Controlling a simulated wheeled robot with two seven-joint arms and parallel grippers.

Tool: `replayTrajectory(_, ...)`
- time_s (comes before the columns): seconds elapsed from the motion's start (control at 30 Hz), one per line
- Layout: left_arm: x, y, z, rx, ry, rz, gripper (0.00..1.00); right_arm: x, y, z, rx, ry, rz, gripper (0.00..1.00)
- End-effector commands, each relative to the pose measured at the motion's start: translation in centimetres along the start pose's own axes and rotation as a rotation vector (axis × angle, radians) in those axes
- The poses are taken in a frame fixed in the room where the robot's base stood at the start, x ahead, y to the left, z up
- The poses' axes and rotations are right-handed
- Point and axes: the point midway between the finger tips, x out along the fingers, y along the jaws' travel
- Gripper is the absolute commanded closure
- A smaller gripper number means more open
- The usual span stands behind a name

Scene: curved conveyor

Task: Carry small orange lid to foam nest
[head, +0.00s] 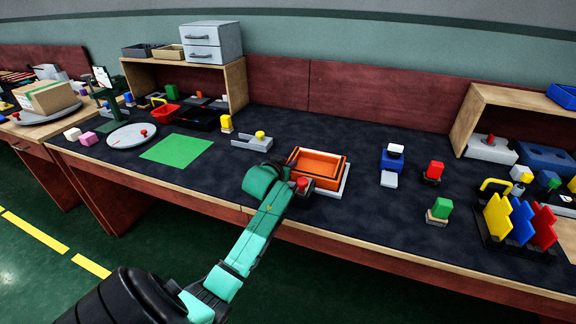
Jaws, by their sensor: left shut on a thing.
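An orange, shallow, rectangular piece with a raised rim, which I take for the small orange lid (318,164), is at the middle of the bench. It is over a white, flat, square-edged base (345,181) that shows at its right and front; I cannot tell whether this base is the foam nest, or whether the two touch. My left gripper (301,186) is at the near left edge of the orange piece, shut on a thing. A red part shows at the jaws; the exact grip is hidden by the wrist. My right gripper is not in view.
A grey bracket with a yellow knob (260,137) and a green mat (177,150) lie to the left.

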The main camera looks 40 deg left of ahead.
Motion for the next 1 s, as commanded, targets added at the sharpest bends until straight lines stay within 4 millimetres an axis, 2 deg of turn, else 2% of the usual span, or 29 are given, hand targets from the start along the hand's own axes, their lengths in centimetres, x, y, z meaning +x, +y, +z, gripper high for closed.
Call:
replayTrajectory(0.13,0.0,0.0,0.0,0.002,-0.001,-0.001,1.00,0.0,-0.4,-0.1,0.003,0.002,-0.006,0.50)
replayTrajectory(0.17,0.0,0.0,0.1,0.003,-0.003,-0.001,0.61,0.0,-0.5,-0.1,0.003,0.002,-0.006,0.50)
replayTrajectory(0.2,0.0,0.0,0.1,0.003,-0.003,-0.001,0.46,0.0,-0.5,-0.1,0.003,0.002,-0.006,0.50)
replayTrajectory(0.23,0.0,0.0,0.1,0.002,-0.003,-0.001,0.43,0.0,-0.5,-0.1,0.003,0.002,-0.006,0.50)
replayTrajectory(0.53,-0.1,0.0,0.0,0.002,-0.003,0.000,0.43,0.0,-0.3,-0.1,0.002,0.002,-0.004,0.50)
replayTrajectory(0.67,-0.9,0.0,0.0,0.002,-0.004,0.000,0.43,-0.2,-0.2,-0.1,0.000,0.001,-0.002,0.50)
replayTrajectory(0.87,-4.5,0.0,0.0,0.002,-0.004,0.000,0.43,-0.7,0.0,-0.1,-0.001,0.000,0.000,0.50)
replayTrajectory(1.0,-7.9,0.0,0.0,0.001,-0.004,0.001,0.43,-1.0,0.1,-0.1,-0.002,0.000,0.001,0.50)
